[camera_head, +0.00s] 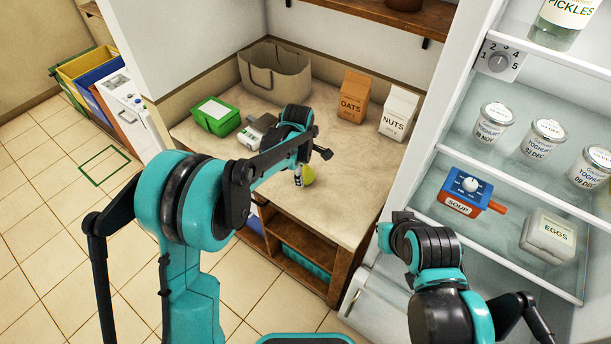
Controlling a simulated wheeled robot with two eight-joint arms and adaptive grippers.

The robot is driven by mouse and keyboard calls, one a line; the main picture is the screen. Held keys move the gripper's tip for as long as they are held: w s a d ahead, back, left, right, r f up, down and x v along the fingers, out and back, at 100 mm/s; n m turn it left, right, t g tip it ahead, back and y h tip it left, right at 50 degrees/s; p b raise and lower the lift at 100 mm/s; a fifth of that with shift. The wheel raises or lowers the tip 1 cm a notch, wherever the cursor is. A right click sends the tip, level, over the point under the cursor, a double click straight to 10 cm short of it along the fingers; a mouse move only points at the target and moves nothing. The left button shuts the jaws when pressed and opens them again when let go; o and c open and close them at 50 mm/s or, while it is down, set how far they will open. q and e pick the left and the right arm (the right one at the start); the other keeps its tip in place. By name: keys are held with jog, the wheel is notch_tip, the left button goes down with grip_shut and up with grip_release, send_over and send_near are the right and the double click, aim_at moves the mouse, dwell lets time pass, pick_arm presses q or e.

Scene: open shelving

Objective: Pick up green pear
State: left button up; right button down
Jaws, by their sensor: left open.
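The green pear (308,177) is on the beige countertop (345,210), near its front edge. It looks yellow-green, and part of it is hidden behind my left gripper. My left gripper (311,165) is open over the counter, with its fingers close to the pear. One finger overlaps the pear's left side in the picture; I cannot tell whether it touches. My right arm is at the lower right in front of the fridge. Its gripper (386,236) is mostly hidden and its jaws cannot be made out.
On the counter stand a green box (216,115), a grey kitchen scale (254,133), a grey bag (275,72), an oats box (353,97) and a nuts box (398,112). The open fridge at right holds yoghurts, a soup box (468,190) and an eggs box (547,235). Counter right of the pear is clear.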

aim_at(306, 173)
pick_arm(q)
jog(key=b+x, duration=0.1)
jog(key=x, duration=0.4)
jog(key=shift+w+d+b, duration=0.2)
jog(key=shift+w+b, duration=0.05)
jog(key=shift+b, duration=0.15)
jog(key=shift+r, duration=0.1)
jog(key=c, duration=1.4)
jog(key=shift+r, duration=0.15)
